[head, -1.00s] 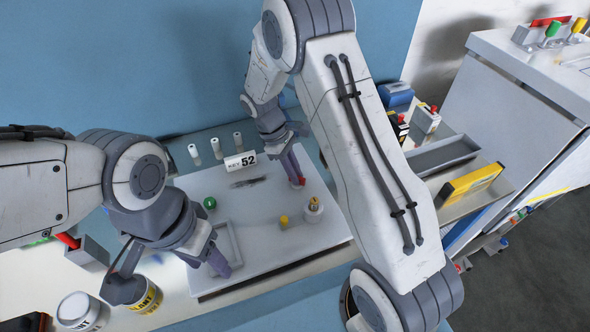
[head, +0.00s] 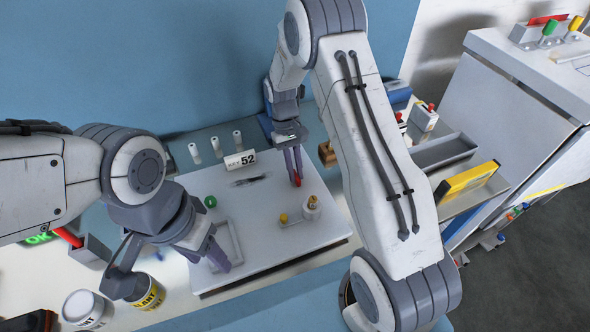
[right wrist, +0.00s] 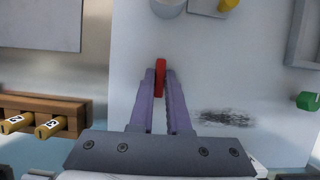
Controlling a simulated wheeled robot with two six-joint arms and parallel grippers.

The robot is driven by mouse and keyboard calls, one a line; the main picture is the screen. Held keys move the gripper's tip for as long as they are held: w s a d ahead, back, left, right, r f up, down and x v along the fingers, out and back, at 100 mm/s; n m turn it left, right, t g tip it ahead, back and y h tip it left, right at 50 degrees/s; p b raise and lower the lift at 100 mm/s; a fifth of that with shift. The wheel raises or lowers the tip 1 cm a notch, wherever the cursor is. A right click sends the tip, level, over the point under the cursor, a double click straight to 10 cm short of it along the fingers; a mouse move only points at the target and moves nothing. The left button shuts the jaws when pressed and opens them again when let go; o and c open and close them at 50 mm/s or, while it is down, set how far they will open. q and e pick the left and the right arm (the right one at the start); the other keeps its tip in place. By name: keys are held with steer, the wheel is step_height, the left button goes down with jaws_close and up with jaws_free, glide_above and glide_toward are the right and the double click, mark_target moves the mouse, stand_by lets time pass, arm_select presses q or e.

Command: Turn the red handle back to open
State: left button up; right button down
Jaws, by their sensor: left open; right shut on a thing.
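The red handle (right wrist: 160,78) stands on the white panel (head: 265,222); in the head view the handle (head: 298,181) is a small red tip at my right gripper. My right gripper (right wrist: 160,76) is shut on the red handle, with its purple fingers on either side of it. In the head view my right gripper (head: 296,176) points down at the panel's far right part. My left gripper (head: 220,262) is open, low over the panel's left edge by a grey rectangular frame. The handle's base is hidden by the fingers.
A green knob (head: 210,202), a yellow knob (head: 283,218) and a round post (head: 311,207) stand on the panel. A white plate (head: 240,161) reading "KEY 52" is at its back. Cans (head: 149,292) stand at front left. Trays (head: 443,152) lie to the right.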

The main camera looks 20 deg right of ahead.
steer(key=shift+w+r, duration=0.1)
stand_by(0.5)
steer(key=c, duration=0.9)
jaws_free()
steer(key=b+v, duration=0.2)
steer(key=v, duration=0.8)
steer(key=shift+d+r, duration=0.15)
steer(key=shift+r, duration=0.05)
